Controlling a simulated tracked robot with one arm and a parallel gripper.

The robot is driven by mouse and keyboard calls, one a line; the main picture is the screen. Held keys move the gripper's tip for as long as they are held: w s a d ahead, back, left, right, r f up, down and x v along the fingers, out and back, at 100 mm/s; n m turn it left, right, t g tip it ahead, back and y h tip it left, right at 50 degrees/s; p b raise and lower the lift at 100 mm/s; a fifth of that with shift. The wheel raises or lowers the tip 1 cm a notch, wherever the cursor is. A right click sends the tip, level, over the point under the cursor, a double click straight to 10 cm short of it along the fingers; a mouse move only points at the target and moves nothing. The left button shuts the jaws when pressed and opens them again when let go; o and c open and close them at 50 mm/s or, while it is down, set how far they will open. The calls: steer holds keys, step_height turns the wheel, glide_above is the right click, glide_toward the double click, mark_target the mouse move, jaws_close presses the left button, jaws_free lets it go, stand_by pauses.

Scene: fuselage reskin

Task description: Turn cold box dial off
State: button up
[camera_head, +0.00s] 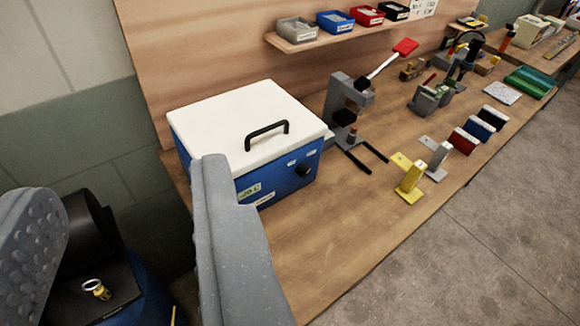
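The cold box is a blue box (283,188) with a white lid (235,112) and a black handle, standing at the left end of the wooden workbench. Its dial is a small black knob (304,171) on the right part of the blue front face, with small labels above it. The labels and the dial's pointer are too small to read. My gripper (126,178) is open, with its two grey fingers wide apart and nothing visible between them. The right finger covers the left part of the box front in this view. The dial is clear of it, to its right.
A grey press with a red-tipped lever (348,105) stands just right of the box. Yellow (411,182) and silver stands are further right. A shelf with bins (336,22) hangs above. The bench front before the dial (310,225) is bare. Dark equipment sits at lower left.

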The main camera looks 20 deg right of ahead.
steer(key=shift+d, duration=0.15)
steer(key=o, duration=0.3)
steer(key=shift+w+d, duration=0.1)
steer(key=shift+o, duration=0.2)
steer(key=w+d+f+h+p, duration=0.2)
steer(key=w+d+f+p, duration=0.25)
steer(key=w+d, duration=0.7)
steer(key=w+d+f+h+p, duration=0.2)
steer(key=w+d+f+p, duration=0.3)
steer(key=w+d, duration=0.6)
steer(key=w+d+f+n+y+p, duration=0.25)
steer(key=w+f+p, duration=0.2)
steer(key=f, duration=0.35)
steer(key=n+g+y+p, duration=0.1)
steer(key=g+y+p, duration=0.2)
steer(key=y+p, duration=0.3)
glide_above(307, 173)
steer(key=s+d, duration=0.4)
steer(key=s, duration=0.8)
step_height(307, 173, down, 22)
steer(key=x, duration=0.4)
steer(key=p+x, duration=0.1)
steer(key=x, duration=0.3)
steer(key=p+x, duration=0.1)
steer(key=x, duration=0.3)
steer(key=shift+w+r, duration=0.15)
steer(key=shift+w, duration=0.25)
